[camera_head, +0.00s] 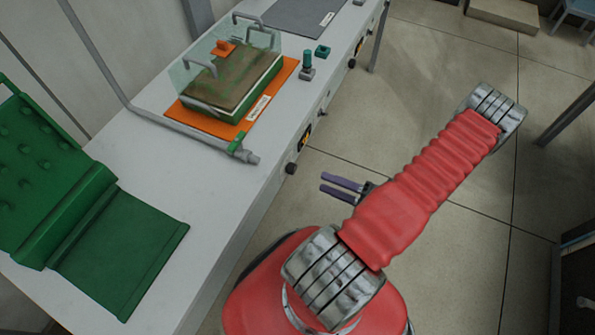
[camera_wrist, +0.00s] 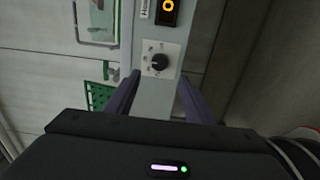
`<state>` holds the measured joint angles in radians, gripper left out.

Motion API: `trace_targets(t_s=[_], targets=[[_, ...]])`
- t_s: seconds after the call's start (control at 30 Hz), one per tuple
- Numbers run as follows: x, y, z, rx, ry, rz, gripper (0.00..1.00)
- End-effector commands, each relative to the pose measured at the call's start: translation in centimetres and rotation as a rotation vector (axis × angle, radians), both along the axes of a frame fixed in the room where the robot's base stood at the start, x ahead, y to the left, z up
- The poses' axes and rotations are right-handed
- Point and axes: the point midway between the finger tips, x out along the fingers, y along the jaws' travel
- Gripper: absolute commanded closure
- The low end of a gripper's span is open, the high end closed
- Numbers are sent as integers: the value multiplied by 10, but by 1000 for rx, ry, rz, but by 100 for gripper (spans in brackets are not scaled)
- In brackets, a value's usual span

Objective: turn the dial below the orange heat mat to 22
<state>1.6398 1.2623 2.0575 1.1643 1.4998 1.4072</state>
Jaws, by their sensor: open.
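The orange heat mat (camera_head: 212,123) lies on the bench under a green-sided tray of soil (camera_head: 232,90) with a clear cover. Below it, on the bench's front face, is a black round dial (camera_head: 291,168). In the wrist view the dial (camera_wrist: 159,62) sits on a pale plate with small marks, too small to read. My gripper (camera_head: 322,183) has two purple fingers, spread and empty, pointing at the bench front with a gap to the dial. In the wrist view the dial appears between the fingertips of my gripper (camera_wrist: 160,77).
A dark unit with an orange ring (camera_wrist: 168,7) is beside the dial. Another black knob (camera_head: 352,63) is farther along, below a grey mat (camera_head: 300,15). A pipe with a green valve (camera_head: 237,144) runs across the bench top. The floor before the bench is clear.

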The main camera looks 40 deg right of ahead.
Motion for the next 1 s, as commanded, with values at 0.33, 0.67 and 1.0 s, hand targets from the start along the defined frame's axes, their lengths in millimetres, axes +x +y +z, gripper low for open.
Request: trace_targets(t_s=[0.33, 0.67, 1.0], targets=[[37, 14, 0, 1, -1, 3, 51], [70, 25, 0, 0, -1, 2, 51], [98, 35, 0, 1, 0, 1, 51]])
